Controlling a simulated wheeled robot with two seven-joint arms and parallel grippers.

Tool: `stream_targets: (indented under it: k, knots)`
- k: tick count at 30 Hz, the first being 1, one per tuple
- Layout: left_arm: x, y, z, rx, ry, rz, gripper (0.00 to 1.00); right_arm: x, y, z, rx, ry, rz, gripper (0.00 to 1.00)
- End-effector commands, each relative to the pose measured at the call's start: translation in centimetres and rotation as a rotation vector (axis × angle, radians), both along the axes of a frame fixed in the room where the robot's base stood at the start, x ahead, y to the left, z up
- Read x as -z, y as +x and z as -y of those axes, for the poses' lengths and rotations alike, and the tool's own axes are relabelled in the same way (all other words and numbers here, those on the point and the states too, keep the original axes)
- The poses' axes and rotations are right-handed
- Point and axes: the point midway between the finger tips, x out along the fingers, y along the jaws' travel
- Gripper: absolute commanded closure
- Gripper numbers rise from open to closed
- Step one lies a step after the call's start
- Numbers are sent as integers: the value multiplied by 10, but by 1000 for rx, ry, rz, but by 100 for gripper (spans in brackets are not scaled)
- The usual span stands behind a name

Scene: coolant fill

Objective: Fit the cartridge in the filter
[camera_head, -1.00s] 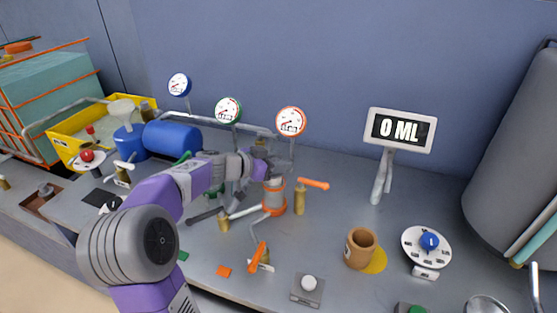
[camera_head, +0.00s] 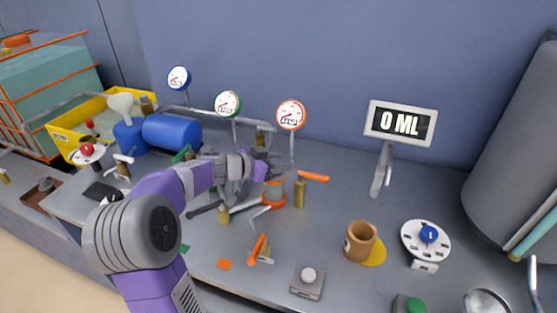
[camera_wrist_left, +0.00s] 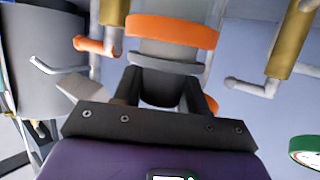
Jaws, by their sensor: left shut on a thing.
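My left gripper (camera_head: 268,168) reaches in from the left and is above the filter (camera_head: 274,194), a pale grey upright cylinder with orange bands. In the left wrist view the dark fingers (camera_wrist_left: 167,95) are closed around a grey cylindrical piece, which I take for the cartridge (camera_wrist_left: 165,84). The filter's broad orange band (camera_wrist_left: 172,30) lies just beyond it, in line with it. The gripper hides most of the cartridge in the head view, and I cannot tell how deep it sits. My right gripper is not in view.
Brass valves with an orange lever (camera_head: 313,177) and another orange handle (camera_head: 258,249) stand close to the filter. Gauges (camera_head: 291,115) rise behind.

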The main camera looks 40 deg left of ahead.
Motion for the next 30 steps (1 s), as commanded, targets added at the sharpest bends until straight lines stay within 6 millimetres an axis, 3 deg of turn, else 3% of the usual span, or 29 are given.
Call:
stream_targets:
  k: [11, 12, 17, 26, 30]
  knots:
    - [9, 0, 0, -1, 0, 0, 100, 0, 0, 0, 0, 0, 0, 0]
    - [9, 0, 0, -1, 1, 0, 55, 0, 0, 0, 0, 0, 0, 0]
    - [9, 0, 0, -1, 1, 0, 31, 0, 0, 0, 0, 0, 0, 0]
    - [9, -1, 0, -1, 1, -1, 29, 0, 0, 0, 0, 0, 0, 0]
    - [3, -12, -5, -3, 2, 1, 29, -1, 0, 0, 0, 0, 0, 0]
